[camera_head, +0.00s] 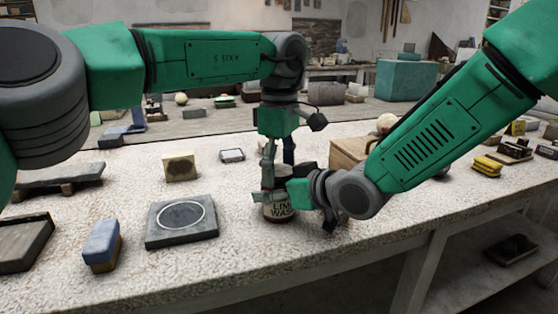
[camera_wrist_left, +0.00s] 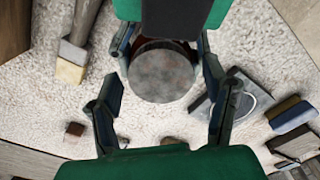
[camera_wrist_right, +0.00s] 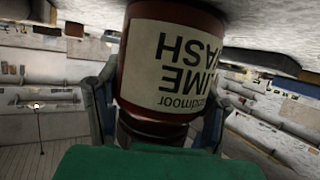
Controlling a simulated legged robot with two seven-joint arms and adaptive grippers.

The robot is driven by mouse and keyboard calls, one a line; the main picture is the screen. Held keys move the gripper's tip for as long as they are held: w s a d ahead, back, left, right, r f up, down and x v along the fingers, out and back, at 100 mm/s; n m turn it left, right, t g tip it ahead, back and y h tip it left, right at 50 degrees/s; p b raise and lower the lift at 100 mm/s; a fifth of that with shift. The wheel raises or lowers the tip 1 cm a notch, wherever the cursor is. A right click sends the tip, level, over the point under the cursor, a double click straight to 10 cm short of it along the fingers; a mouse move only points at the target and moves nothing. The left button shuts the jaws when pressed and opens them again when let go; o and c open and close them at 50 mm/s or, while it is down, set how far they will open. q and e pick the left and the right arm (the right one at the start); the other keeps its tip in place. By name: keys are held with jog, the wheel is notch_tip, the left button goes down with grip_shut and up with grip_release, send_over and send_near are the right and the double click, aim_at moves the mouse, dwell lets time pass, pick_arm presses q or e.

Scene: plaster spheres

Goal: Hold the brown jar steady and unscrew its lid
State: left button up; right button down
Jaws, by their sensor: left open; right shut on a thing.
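The brown jar (camera_head: 279,212) with a pale "LIME WASH" label stands upright on the pale bench, partly hidden by my right gripper. My right gripper (camera_head: 282,192) comes from the right and is shut around the jar's side; the right wrist view shows the jar (camera_wrist_right: 172,62) upside down between its fingers. The round grey lid (camera_wrist_left: 162,72) faces up in the left wrist view. My left gripper (camera_wrist_left: 168,108) is open and points down above the lid, its fingers wide apart. In the head view my left gripper (camera_head: 277,162) hides the lid. Contact with the lid cannot be told.
A dark slab with a pale ring (camera_head: 182,221) lies left of the jar. A blue-topped block (camera_head: 101,246) is at the front left. A yellowish block (camera_head: 180,166) and a small tray (camera_head: 232,155) lie behind. A wooden box (camera_head: 348,152) stands behind my right wrist.

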pick_arm(q)
jog(key=c, duration=1.2)
jog(key=n, duration=0.6)
jog(key=shift+n, duration=0.4)
jog(key=o, duration=1.3)
jog(key=shift+c, duration=0.2)
